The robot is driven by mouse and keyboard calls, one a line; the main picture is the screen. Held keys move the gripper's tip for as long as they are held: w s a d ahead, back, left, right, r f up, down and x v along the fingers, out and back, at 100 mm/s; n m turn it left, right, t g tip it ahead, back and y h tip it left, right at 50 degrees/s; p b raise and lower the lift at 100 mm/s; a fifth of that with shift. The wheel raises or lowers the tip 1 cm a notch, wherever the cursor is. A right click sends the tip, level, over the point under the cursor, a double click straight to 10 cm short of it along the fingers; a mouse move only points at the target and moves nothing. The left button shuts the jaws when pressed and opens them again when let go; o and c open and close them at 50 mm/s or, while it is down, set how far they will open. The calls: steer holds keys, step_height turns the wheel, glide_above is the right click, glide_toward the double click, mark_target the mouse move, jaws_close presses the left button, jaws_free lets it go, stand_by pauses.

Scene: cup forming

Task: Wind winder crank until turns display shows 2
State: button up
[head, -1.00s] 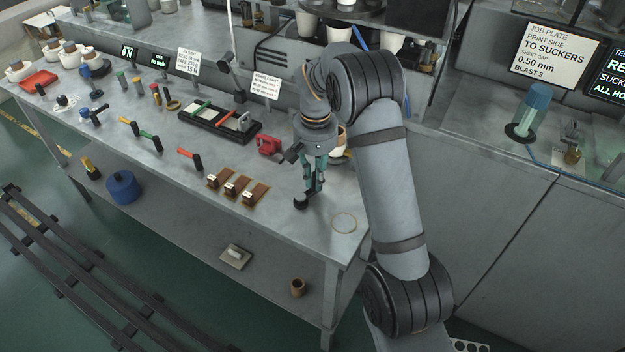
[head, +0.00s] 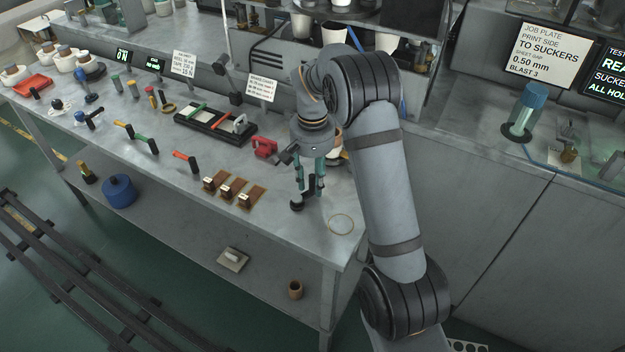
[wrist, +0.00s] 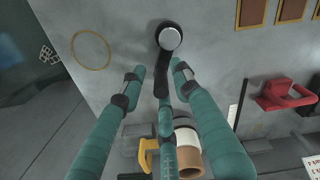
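A black crank-like arm (wrist: 161,82) with a round, silver-capped end (wrist: 171,38) is at the table's near right part. In the head view its round black end (head: 297,205) shows just below and left of my gripper (head: 310,192). A gap shows at least on the left finger's side, and I see no firm grip. The arm's lower end is partly hidden by my gripper. A small green-lit display (head: 154,64) stands at the table's back; its reading is too small to tell.
A thin tan ring (head: 341,224) lies right of the crank, near the table corner. Brown blocks (head: 230,190), a red tool (head: 264,147) and a black tray (head: 205,128) are to the left. Another lit display (head: 123,55) stands at the back. The near table edge is close.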

step_height(320, 180, up, 12)
stand_by(0.7)
stand_by(0.4)
step_height(320, 180, down, 12)
steer(key=shift+a+f, duration=0.1)
stand_by(0.4)
steer(key=shift+r, duration=0.2)
